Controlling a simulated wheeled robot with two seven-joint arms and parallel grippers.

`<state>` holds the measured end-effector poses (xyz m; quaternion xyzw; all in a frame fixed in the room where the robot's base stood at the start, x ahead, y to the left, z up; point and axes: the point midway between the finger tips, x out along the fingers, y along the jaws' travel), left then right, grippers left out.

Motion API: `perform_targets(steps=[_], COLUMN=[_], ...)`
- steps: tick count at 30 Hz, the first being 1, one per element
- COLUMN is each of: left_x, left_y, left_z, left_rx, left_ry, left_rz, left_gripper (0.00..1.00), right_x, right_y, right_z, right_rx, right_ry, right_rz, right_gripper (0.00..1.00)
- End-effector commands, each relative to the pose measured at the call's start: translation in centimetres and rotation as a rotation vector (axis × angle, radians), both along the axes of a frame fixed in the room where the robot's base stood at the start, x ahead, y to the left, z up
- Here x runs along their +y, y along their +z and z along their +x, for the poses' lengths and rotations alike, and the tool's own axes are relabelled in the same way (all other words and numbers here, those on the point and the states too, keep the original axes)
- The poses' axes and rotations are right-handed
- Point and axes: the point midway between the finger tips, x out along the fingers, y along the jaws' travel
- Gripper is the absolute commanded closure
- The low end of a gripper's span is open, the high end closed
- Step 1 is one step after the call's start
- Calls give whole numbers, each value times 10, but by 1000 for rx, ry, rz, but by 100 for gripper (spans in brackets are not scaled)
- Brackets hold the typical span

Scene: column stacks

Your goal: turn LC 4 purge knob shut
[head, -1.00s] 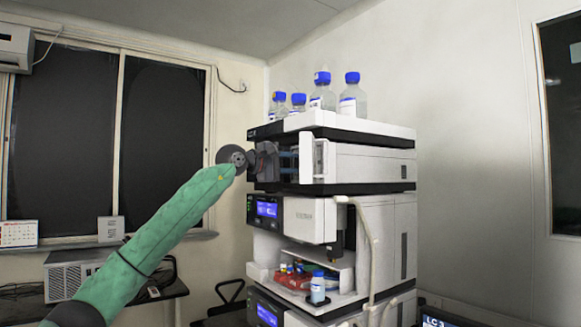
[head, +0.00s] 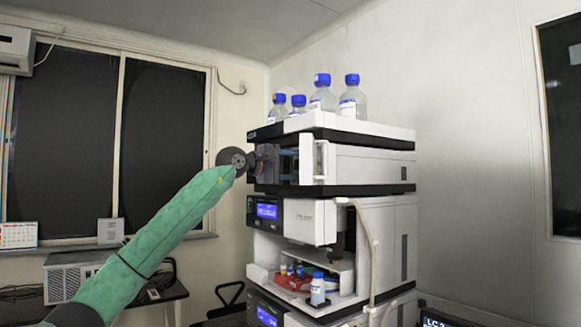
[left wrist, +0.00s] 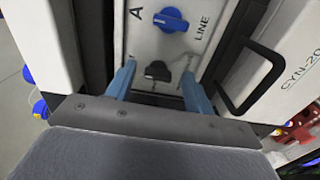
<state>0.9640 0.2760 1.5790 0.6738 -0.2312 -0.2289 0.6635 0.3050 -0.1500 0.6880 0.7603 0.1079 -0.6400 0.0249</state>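My left gripper (head: 288,154) reaches into the open front bay of the upper module (head: 375,168) in the stack. In the left wrist view my left gripper (left wrist: 158,86) has its two blue fingers apart, pointing at a pale panel (left wrist: 143,42). A small black knob (left wrist: 157,71) shows between the fingers, with gaps visible on both sides. A blue knob (left wrist: 171,19) sits above it, near the letters "A" and "LINE". I cannot read which of these is the purge knob. My right gripper is not in view.
A black handle (left wrist: 262,75) stands right of the fingers in the left wrist view. Blue-capped bottles (head: 352,98) stand on top of the stack. A red tray (head: 292,281) and a bottle (head: 318,290) sit lower down. A tube (head: 372,245) runs down the front.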

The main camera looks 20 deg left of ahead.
Motion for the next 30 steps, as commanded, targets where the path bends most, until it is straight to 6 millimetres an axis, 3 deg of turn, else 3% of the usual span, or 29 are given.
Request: perform_targets(steps=[8,21,30], left_x=[7,43,49], left_y=[-1,-2,0], left_z=[-7,-55,-61], left_rx=[-2,0,1], left_ry=[1,0,0], left_rz=[-1,0,-1], left_gripper=[47,47,47], right_x=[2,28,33], right_y=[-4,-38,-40], right_z=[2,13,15], right_rx=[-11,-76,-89], right_ry=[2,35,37], right_rz=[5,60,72], right_gripper=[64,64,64])
